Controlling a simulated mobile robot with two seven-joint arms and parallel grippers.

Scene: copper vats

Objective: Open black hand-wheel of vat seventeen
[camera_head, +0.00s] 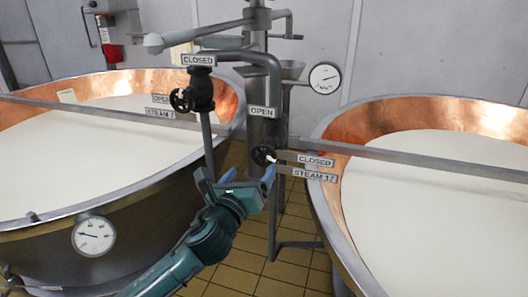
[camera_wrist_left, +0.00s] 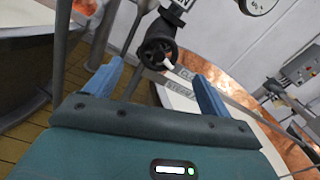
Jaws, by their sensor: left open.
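The black hand-wheel (camera_head: 262,155) of vat seventeen sits on the central pipe stand, beside the label STEAM 17 (camera_head: 314,174). Its white pointer aims right, toward the CLOSED sign (camera_head: 315,160); the OPEN sign (camera_head: 262,112) is above it. My left gripper (camera_head: 237,182) is open and empty, just below the wheel and apart from it. In the left wrist view the wheel (camera_wrist_left: 158,52) shows beyond the gap between the blue fingers (camera_wrist_left: 155,72), with its white pointer visible. My right gripper is not in view.
A second black hand-wheel (camera_head: 181,100) with a CLOSED sign stands to the left. Copper-lined vats full of white liquid stand at left (camera_head: 110,205) and right (camera_head: 345,235). A steel rail (camera_head: 400,156) crosses behind the labels. Gauge (camera_head: 324,77) is above right.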

